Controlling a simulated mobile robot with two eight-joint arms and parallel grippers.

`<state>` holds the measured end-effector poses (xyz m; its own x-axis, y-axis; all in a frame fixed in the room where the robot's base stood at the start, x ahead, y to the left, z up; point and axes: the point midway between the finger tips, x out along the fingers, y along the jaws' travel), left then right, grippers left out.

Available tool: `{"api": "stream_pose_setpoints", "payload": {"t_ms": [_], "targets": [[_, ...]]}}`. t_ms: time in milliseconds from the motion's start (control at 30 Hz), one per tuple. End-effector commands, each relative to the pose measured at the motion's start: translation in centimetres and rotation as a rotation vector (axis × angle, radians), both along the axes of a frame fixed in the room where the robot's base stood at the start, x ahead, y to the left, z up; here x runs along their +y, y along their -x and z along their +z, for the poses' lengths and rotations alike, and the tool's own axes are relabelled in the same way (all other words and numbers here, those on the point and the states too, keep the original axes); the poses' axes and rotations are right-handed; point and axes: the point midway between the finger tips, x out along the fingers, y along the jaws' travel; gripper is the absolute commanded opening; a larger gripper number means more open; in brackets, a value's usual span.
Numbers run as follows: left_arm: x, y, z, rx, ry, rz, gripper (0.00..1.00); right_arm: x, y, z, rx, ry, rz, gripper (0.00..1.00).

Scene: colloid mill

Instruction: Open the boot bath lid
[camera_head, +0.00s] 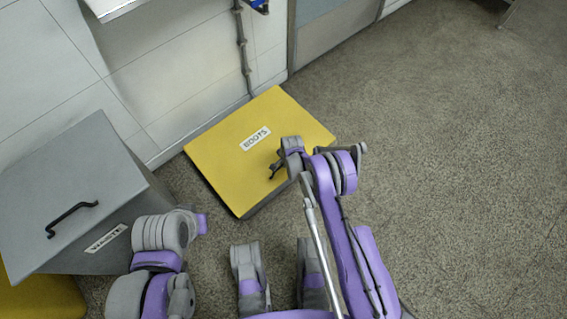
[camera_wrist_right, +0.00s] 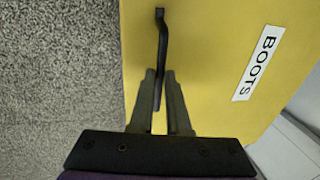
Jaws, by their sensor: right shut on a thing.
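The yellow boot bath lid (camera_head: 225,155) with a white BOOTS label lies on a low dark base on the floor, against the wall. It looks shut, with no gap visible along its near edge. A thin black handle (camera_wrist_right: 162,35) stands on the lid and fills much of the middle of the right wrist view. My right gripper (camera_wrist_right: 161,82) is shut on this handle, with a finger on each side of it. In the head view my right gripper (camera_head: 276,170) is at the lid's right-hand part and hides most of the handle. My left gripper does not show.
A grey WASTE bin (camera_head: 75,180) with a black lid handle stands at the left, with a yellow object (camera_head: 40,300) below it. A pipe (camera_head: 243,50) runs down the tiled wall behind the boot bath. The speckled floor (camera_head: 450,150) at the right is clear.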

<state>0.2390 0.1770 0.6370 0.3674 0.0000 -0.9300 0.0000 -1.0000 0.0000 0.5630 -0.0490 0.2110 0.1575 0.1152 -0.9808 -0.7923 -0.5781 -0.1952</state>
Motion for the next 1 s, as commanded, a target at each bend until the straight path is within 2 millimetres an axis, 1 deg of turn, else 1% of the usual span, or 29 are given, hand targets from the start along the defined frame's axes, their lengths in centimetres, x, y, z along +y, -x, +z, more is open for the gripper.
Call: {"api": "stream_pose_setpoints", "payload": {"t_ms": [167, 267, 367, 467, 600, 700, 800, 1000], "targets": [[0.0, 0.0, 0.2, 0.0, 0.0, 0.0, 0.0, 0.1, -0.1, 0.9, -0.001, 0.001, 0.0, 0.0], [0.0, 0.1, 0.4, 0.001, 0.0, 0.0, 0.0, 0.3, -0.4, 2.3, -0.001, -0.001, 0.0, 0.0], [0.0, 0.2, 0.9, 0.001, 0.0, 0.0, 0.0, 0.6, -0.8, 4.5, -0.003, -0.001, 0.001, 0.0], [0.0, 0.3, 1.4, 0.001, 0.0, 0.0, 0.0, 1.2, -1.6, 7.3, -0.005, -0.002, 0.002, 0.0], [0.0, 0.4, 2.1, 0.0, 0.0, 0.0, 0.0, 2.3, -3.1, 11.5, -0.006, -0.003, 0.001, 0.0], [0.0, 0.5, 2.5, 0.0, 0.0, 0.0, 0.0, 3.2, -4.3, 14.2, -0.006, -0.004, 0.002, 0.0], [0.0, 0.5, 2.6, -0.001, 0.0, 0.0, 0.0, 4.3, -5.5, 16.5, -0.005, -0.004, 0.003, 0.0], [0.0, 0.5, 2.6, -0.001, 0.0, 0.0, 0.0, 6.0, -7.7, 19.8, -0.005, -0.007, 0.004, 0.0]]}}
